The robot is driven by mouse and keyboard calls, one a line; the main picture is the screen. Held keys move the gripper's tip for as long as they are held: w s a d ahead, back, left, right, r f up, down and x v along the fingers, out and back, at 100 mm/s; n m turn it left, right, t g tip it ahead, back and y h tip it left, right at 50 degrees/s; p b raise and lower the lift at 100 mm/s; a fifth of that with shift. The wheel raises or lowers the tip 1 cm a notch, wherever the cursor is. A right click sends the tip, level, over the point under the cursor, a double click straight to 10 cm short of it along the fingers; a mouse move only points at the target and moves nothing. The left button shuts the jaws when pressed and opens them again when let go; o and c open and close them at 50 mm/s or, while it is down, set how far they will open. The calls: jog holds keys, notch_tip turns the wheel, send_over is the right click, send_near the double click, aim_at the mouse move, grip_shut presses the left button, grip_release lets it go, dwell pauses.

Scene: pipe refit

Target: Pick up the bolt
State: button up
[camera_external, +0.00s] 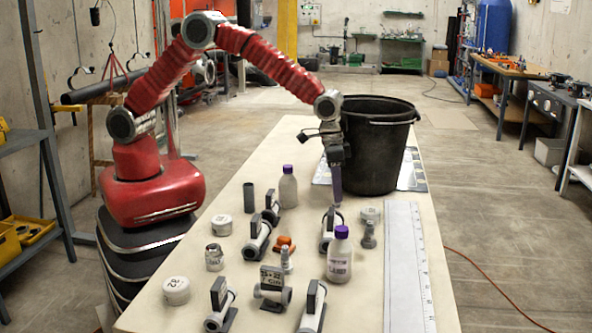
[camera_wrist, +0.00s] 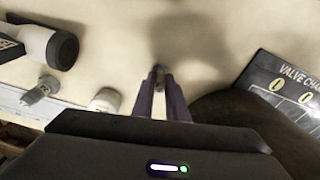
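A grey bolt (camera_external: 369,235) stands upright on the table near the long white ruler. It also seems to show in the wrist view (camera_wrist: 42,90), at the left. Another grey bolt-like piece (camera_external: 286,259) stands beside an orange part. My gripper (camera_external: 336,201) points down over the table in front of the black bucket. In the wrist view its two dark purple fingers (camera_wrist: 160,74) are close together with a narrow gap. A small dark thing (camera_wrist: 160,71) shows at the fingertips; I cannot tell what it is or whether it is gripped.
A black bucket (camera_external: 372,160) stands right behind my gripper, on a chart (camera_wrist: 296,90). Several pipe valves, white jars, and bottles with purple caps (camera_external: 340,257) crowd the table's front half. A ruler (camera_external: 404,270) lies along the right edge. Bare table shows at the back left.

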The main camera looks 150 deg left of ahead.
aim_at(336, 205)
grip_shut()
jog(key=shift+r, duration=0.1)
jog(key=shift+w+d+r, duration=0.1)
jog(key=shift+r, duration=0.15)
notch_tip(336, 205, up, 11)
jog(key=w+d, duration=1.4)
jog(key=shift+f, duration=0.1)
dwell(0.3)
